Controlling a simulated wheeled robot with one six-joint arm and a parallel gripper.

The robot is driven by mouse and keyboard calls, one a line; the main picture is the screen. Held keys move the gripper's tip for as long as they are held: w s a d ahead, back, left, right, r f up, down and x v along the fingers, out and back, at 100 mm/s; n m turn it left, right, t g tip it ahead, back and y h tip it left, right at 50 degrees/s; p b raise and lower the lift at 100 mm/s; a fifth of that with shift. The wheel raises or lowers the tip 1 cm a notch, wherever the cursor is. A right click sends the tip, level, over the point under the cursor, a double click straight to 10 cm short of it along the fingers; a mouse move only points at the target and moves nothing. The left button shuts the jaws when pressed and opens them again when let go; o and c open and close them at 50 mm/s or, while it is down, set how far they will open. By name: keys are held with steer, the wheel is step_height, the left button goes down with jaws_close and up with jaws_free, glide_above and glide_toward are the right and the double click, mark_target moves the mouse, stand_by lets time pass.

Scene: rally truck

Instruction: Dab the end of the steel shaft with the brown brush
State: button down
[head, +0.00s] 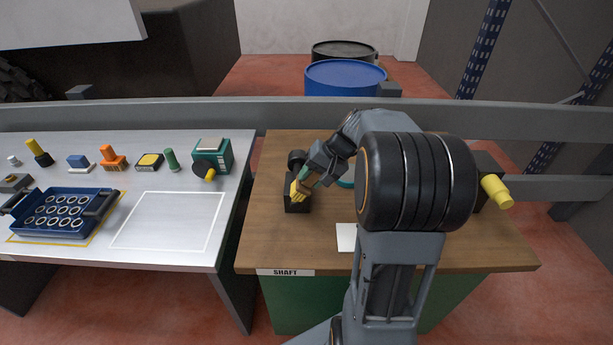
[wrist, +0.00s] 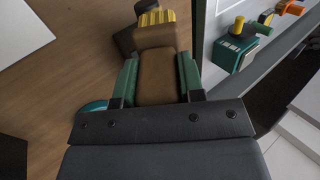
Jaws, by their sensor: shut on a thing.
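My gripper (head: 309,178) is shut on the brown brush (wrist: 157,75), with its green fingers on either side of the handle. The brush's yellow bristles (wrist: 157,17) point away from the gripper, and in the head view the bristles (head: 298,190) are just over or against a black block (head: 297,206) on the wooden bench. I cannot tell whether they touch anything. I cannot make out the steel shaft in either view; the brush, gripper and arm may hide it. A "SHAFT" label (head: 286,272) is on the bench's front edge.
The wooden bench (head: 270,230) carries a white pad (head: 346,237) and a teal round item, partly hidden by my arm. A yellow cylinder (head: 497,191) juts out at right. The grey table (head: 225,258) at left holds a blue tray (head: 57,232) and several small items.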

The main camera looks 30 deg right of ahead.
steer(key=shift+s+d, duration=0.3)
steer(key=shift+d, duration=0.3)
steer(key=shift+s+d, duration=0.3)
steer(key=shift+d, duration=0.25)
steer(key=shift+w+a+b, duration=0.15)
steer(key=shift+w+a, duration=0.3)
steer(key=shift+a, duration=0.45)
steer(key=shift+w+a+b, duration=0.15)
steer(key=shift+w+a, duration=0.3)
steer(key=shift+a, duration=0.4)
steer(key=shift+w+a+f, duration=0.1)
steer(key=shift+w+a, duration=0.1)
steer(key=shift+a, duration=0.3)
steer(key=shift+w+a+f, duration=0.1)
steer(key=shift+w+a, duration=0.1)
steer(key=shift+a, duration=0.25)
steer(key=shift+d+r, duration=0.1)
steer(key=shift+d, duration=0.1)
steer(key=shift+d+r+p, duration=0.1)
steer(key=shift+r+p, duration=0.35)
steer(key=shift+r, duration=0.15)
steer(key=shift+r+p, duration=1.7)
steer(key=shift+r, duration=0.75)
steer(key=shift+r+p, duration=1.05)
steer(key=shift+r, duration=0.45)
